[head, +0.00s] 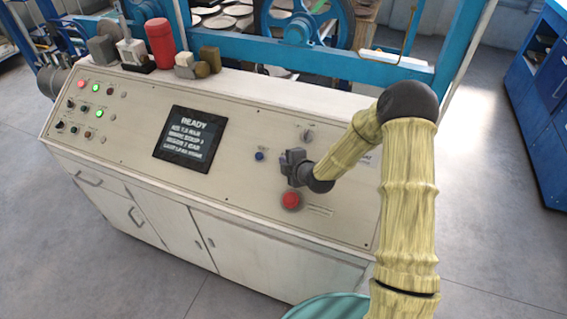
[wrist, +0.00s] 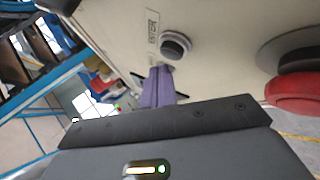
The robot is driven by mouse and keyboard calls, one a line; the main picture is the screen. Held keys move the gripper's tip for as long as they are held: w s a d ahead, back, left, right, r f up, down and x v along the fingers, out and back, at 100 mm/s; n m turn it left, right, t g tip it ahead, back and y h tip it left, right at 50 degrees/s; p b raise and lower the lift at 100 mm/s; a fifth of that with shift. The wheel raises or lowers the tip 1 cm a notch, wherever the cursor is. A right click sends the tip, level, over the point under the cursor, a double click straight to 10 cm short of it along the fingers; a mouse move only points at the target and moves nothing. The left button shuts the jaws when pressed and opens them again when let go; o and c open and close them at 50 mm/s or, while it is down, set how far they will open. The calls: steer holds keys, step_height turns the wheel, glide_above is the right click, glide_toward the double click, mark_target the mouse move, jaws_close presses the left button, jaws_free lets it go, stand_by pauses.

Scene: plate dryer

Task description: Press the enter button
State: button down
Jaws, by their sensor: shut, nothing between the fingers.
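My gripper (head: 285,164) is close over the panel, to the right of that button and above the red button. In the wrist view its purple-tinted fingers (wrist: 158,84) are shut with nothing between them. Their tips lie just below the button in the picture. I cannot tell whether they touch the panel.
A red mushroom button (head: 290,201) is close below my gripper; it is large at the right of the wrist view (wrist: 296,95). A grey knob (head: 308,136) is above right. A screen (head: 189,139) reading "READY" is left. A red cylinder (head: 160,43) stands on the console's top.

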steer(key=shift+w+d+f+b, duration=0.15)
steer(key=shift+w+f+b, duration=0.25)
steer(key=shift+f+b, duration=0.5)
stand_by(0.9)
steer(key=shift+r, duration=0.25)
steer(key=shift+s+r, duration=0.45)
steer(key=shift+r, duration=0.2)
steer(key=r, duration=0.1)
steer(key=s+r, duration=0.1)
steer(key=r, duration=0.1)
steer(key=s+a+r+p, duration=0.1)
steer(key=shift+s+r, duration=0.2)
stand_by(0.4)
stand_by(0.7)
